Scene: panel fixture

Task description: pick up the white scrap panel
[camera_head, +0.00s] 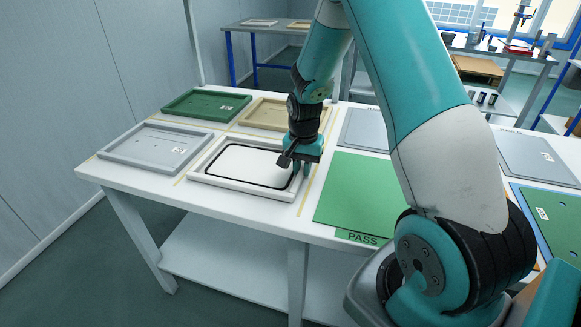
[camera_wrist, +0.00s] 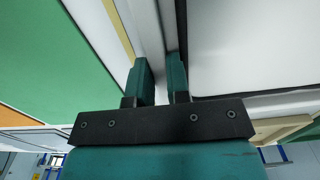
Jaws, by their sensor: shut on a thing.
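The white scrap panel (camera_head: 243,163) is a white tray-like panel with a raised rim and a black line around its flat middle. It lies on the white table, front left of centre. My gripper (camera_head: 301,169) is at the panel's right edge, pointing down. In the wrist view, my gripper's two teal fingers (camera_wrist: 160,70) stand on either side of the panel's rim and are shut on it. The panel's white face (camera_wrist: 245,40) fills the right of that view. The panel looks level, and I cannot tell whether it touches the table.
A grey panel (camera_head: 155,146) lies left of it, a green panel (camera_head: 206,105) and a tan panel (camera_head: 262,114) behind. A green mat (camera_head: 360,190) marked PASS lies to the right. My arm hides part of the table's right side, where more panels lie.

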